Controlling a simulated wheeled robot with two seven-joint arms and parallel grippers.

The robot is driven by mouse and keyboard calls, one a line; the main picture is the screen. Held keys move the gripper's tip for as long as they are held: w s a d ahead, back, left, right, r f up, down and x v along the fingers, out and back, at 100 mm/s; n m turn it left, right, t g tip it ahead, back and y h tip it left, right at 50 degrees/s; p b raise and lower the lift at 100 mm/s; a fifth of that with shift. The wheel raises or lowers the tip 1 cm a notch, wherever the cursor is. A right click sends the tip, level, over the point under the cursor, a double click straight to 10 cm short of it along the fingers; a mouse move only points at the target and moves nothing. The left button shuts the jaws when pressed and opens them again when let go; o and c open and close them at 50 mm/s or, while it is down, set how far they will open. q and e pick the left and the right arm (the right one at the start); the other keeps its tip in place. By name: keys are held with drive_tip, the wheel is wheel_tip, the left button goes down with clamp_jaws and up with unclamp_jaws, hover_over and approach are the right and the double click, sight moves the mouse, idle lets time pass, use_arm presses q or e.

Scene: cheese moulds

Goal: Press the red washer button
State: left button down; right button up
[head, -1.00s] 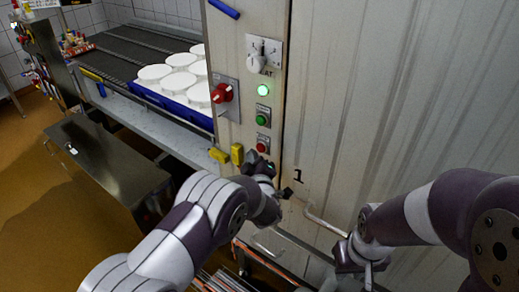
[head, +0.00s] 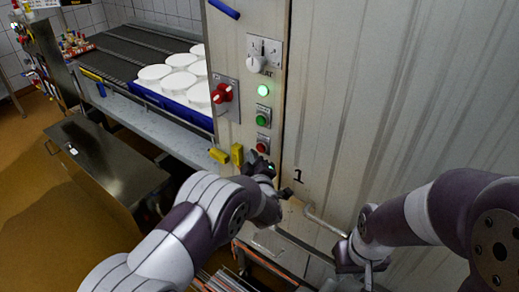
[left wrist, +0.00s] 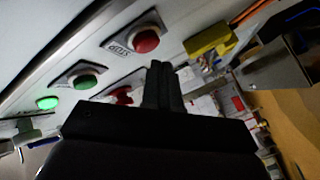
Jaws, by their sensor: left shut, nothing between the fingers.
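The red button (head: 262,147) is the lowest on the narrow control panel, beneath the green button. In the left wrist view the red button (left wrist: 146,41) sits on a pale plate labelled as a stop button. My left gripper (head: 257,161) is just below it in the head view, shut and empty. Its closed fingers (left wrist: 161,72) point toward the panel, near the red button; a gap shows in the picture, but I cannot tell the exact distance. My right gripper (head: 364,268) is low at the right, and its finger state is unclear.
Above are the green button (head: 263,120), a lit green lamp (head: 263,90), a red rotary switch (head: 223,93) and a white dial (head: 256,64). A bent metal handle (head: 324,221) is on the right. White moulds (head: 155,72) stand beyond.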

idle(0.4)
use_arm(q)
drive_tip(key=shift+w+d+b, duration=0.25)
drive_tip(key=shift+w+b, duration=0.1)
drive_tip(key=shift+b, duration=0.05)
drive_tip(key=shift+w+d+b, duration=0.3)
drive_tip(key=shift+w+b, duration=0.1)
drive_tip(key=shift+b, duration=0.05)
idle(0.7)
drive_tip(key=shift+s+a, duration=0.55)
drive_tip(key=shift+s, duration=0.2)
